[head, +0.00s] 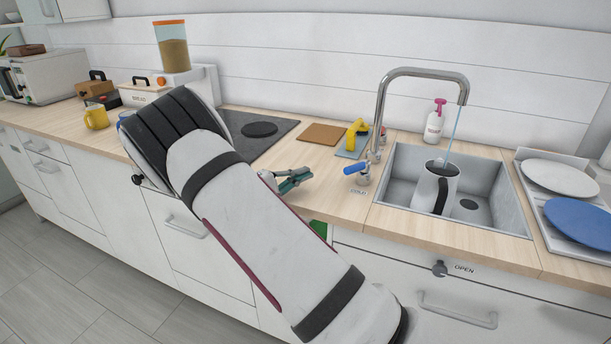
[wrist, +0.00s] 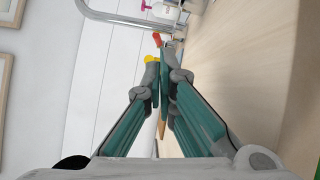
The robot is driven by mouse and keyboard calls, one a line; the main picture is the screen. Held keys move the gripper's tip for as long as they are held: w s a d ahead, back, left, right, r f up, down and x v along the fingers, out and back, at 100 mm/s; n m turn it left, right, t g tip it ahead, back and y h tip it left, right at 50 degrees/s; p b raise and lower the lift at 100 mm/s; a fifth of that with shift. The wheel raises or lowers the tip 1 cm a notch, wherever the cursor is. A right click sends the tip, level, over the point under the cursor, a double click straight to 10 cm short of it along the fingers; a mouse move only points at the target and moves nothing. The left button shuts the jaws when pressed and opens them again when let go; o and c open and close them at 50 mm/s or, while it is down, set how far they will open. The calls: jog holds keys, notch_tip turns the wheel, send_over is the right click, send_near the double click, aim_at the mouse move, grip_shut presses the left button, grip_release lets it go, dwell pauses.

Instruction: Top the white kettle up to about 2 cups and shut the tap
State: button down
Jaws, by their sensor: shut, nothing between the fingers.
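The white kettle (head: 433,188) stands in the sink (head: 485,222), with its dark handle toward the front. A thin blue stream of water (head: 454,130) falls from the tap (head: 384,95) to the kettle's top. The water level inside is hidden. The tap has a blue lever (head: 355,168) beside a "COLD" label. A red part (head: 383,132) sits behind the spout's base. My gripper (head: 303,175) is left of the blue lever, apart from it, above the counter. In the wrist view my gripper (wrist: 161,98) has its fingers together and empty.
A yellow-handled item (head: 355,133) lies on a blue cloth behind my gripper. A soap bottle (head: 434,122) stands behind the sink. Plates (head: 560,178) sit on the drainer at right. The dark hob (head: 258,128) is at left.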

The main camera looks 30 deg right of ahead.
aim_at(356, 168)
jog(key=d, duration=0.7)
jog(key=shift+w+r, duration=0.15)
jog(key=shift+w, duration=0.1)
jog(key=s, duration=0.1)
jog(key=d, duration=0.1)
jog(key=s+p, duration=0.1)
jog(key=shift+s+d+r, duration=0.25)
jog(key=shift+s+r, duration=0.05)
jog(key=shift+r, duration=0.05)
jog(key=shift+s+d, duration=0.2)
jog(key=shift+s, duration=0.3)
jog(key=s+p, duration=0.2)
jog(key=s, duration=0.1)
jog(key=shift+s+a+r+p, duration=0.1)
jog(key=shift+r+p, duration=0.1)
jog(key=shift+p, duration=0.2)
jog(key=shift+s+f, duration=0.15)
